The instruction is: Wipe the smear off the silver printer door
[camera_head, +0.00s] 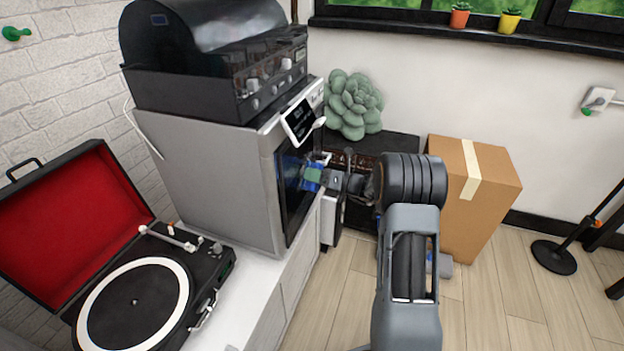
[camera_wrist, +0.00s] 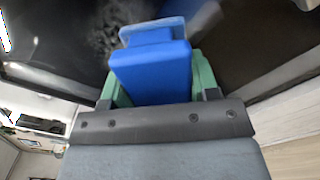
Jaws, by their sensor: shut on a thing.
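The silver printer (camera_head: 215,165) stands on a white cabinet, its dark door (camera_head: 293,190) facing right. In the wrist view the dark door (camera_wrist: 50,55) fills much of the upper picture. A greyish smear (camera_wrist: 108,30) shows on it, just left of and behind the blue wiping block's far end. My gripper (camera_head: 314,175) reaches in from the right at the door. Its green fingers are shut on the blue block (camera_wrist: 150,72), which has a lighter blue pad (camera_wrist: 152,30) at its far end. The pad is at or very near the door; I cannot tell whether it touches.
A dark turntable (camera_head: 135,300) with an open red-lined lid is left of the printer. Another black machine (camera_head: 215,60) sits on top of the printer. A green plant (camera_head: 353,104) and a cardboard box (camera_head: 475,195) stand beyond my arm. The floor at right is mostly clear.

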